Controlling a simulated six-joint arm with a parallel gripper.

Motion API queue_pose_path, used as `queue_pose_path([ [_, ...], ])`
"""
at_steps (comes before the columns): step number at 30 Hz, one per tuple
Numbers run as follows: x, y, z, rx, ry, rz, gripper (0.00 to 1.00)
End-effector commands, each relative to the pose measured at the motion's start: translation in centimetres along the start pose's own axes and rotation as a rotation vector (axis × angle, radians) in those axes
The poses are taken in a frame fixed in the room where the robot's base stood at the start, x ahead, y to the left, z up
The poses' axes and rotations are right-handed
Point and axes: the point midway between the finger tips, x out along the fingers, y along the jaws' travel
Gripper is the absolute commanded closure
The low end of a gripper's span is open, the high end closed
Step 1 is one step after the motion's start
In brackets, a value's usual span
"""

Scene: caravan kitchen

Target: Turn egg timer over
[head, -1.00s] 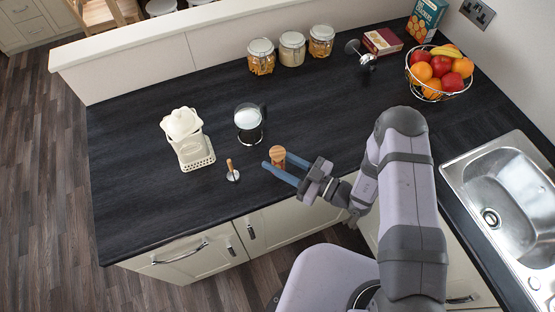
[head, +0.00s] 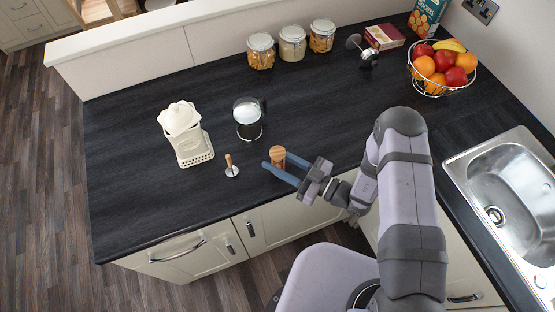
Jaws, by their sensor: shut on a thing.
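The egg timer (head: 278,153) is small, with a round wooden end on top, and stands near the front edge of the dark worktop in the head view. My gripper (head: 276,163) reaches in from the right, its two blue fingers on either side of the timer and shut on it. The timer looks upright. Its lower part is hidden by the near finger, and I cannot tell whether its base touches the worktop.
Left of my gripper stand a wooden-handled tamper (head: 231,168), a glass press with a dark handle (head: 248,119) and a cream lantern-like holder (head: 185,136). Jars (head: 292,43), a fruit basket (head: 441,68) and a sink (head: 508,185) lie further off. The middle worktop is clear.

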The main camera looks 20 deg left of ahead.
Motion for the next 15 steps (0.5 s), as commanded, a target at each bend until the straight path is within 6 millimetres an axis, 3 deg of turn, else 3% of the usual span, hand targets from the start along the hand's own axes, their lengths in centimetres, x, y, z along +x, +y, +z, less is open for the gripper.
queue_pose_path([
  [15,0.0,0.0,1.5,-0.001,0.001,0.000,0.80],
])
